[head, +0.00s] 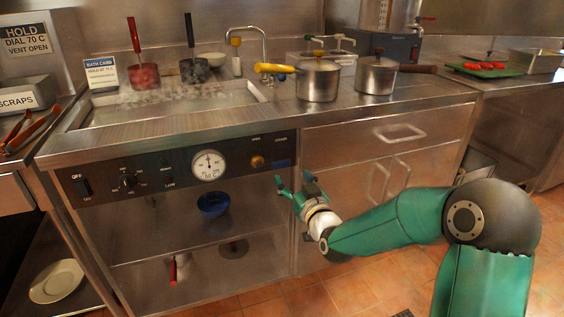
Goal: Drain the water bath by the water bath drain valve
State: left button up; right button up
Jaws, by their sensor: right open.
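The water bath (182,106) is a steaming basin sunk in the steel counter at left. Its front panel (130,180) carries a dial, switches and a brass knob (257,162) near the right end, by small labels I cannot read surely. A red handle (173,271) shows low in the open bay under the panel; I cannot tell whether it is the drain valve. My right gripper (293,183) is open and empty, in front of the cabinet, just below and right of the brass knob and apart from it. My left gripper is not in view.
A blue bowl (213,204) stands on the shelf under the panel. Two lidded pots (318,82) and (376,76) stand on the counter. Cabinet handles (398,133) stick out at right. A white plate (56,281) lies low at left. Tiled floor shows in front.

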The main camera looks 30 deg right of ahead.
aim_at(283, 162)
jog(key=x, duration=0.9)
jog(key=shift+w+d, duration=0.15)
jog(key=shift+w, duration=0.15)
grip_shut()
jog(key=shift+d, duration=0.15)
jog(key=shift+s, duration=0.1)
